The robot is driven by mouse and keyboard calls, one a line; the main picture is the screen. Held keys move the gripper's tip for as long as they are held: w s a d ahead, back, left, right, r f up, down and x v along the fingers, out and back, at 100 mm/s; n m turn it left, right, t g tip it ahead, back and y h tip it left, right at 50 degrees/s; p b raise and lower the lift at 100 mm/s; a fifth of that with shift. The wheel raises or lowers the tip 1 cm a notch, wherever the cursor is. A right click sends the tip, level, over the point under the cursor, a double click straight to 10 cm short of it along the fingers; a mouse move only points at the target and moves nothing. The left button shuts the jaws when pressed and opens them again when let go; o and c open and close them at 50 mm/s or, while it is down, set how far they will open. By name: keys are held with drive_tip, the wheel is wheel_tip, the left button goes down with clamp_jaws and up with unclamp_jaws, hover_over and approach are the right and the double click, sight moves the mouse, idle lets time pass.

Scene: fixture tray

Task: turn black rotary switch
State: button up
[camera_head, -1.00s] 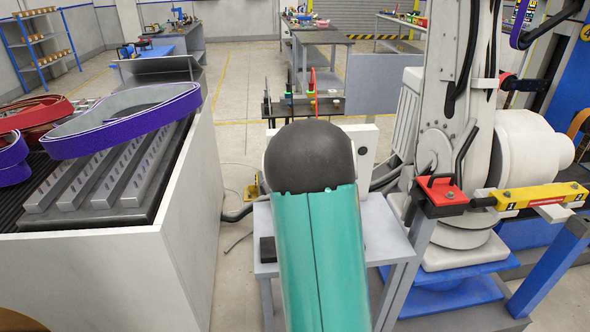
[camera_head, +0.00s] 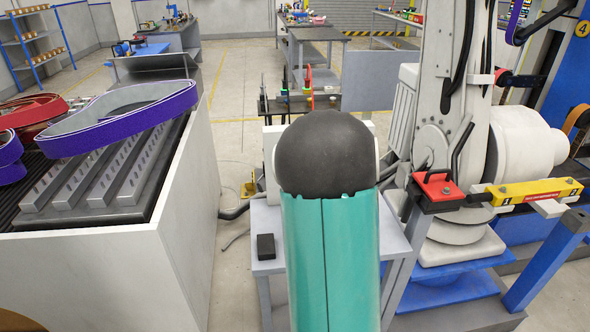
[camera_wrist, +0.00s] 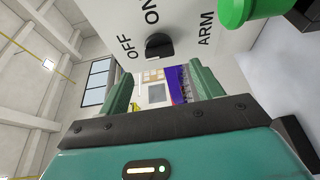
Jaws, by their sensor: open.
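The black rotary switch (camera_wrist: 160,47) is on a white panel (camera_wrist: 112,18) in the wrist view, near the printed words OFF, ON and ARM. Its exact setting is hard to tell. My gripper (camera_wrist: 161,76) is open, with one green finger on each side of an empty gap. The switch appears just beyond the fingertips, roughly centred between them, and no finger visibly touches it. In the head view my arm hides the switch and my gripper; only side edges of a white box (camera_head: 268,158) show behind the arm.
A green button (camera_wrist: 250,9) sits beside the ARM label. The box stands on a small grey table (camera_head: 393,240) with a black block (camera_head: 265,247). A white machine with purple belts (camera_head: 120,118) is at left.

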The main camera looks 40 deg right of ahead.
drive_tip(key=v, duration=0.7)
idle(0.3)
drive_tip(key=w+a+r+m+g, duration=0.2)
drive_tip(key=a+r+m+g, duration=0.1)
drive_tip(key=a+m, duration=0.3)
drive_tip(key=w+a+r+m+g, duration=0.2)
drive_tip(key=a+r+m+g, duration=0.1)
drive_tip(key=a+m, duration=0.3)
drive_tip(key=s+a+m+g+y, duration=0.2)
drive_tip(key=s+a, duration=0.5)
drive_tip(key=a, duration=0.4)
drive_tip(key=s+a+m+g+y, duration=0.1)
drive_tip(key=s+a+g, duration=0.3)
drive_tip(key=s+a, duration=0.4)
drive_tip(key=a+r, duration=0.1)
drive_tip(key=a, duration=0.2)
drive_tip(key=shift+s+m+y, duration=0.2)
drive_tip(key=shift+m+y, duration=0.2)
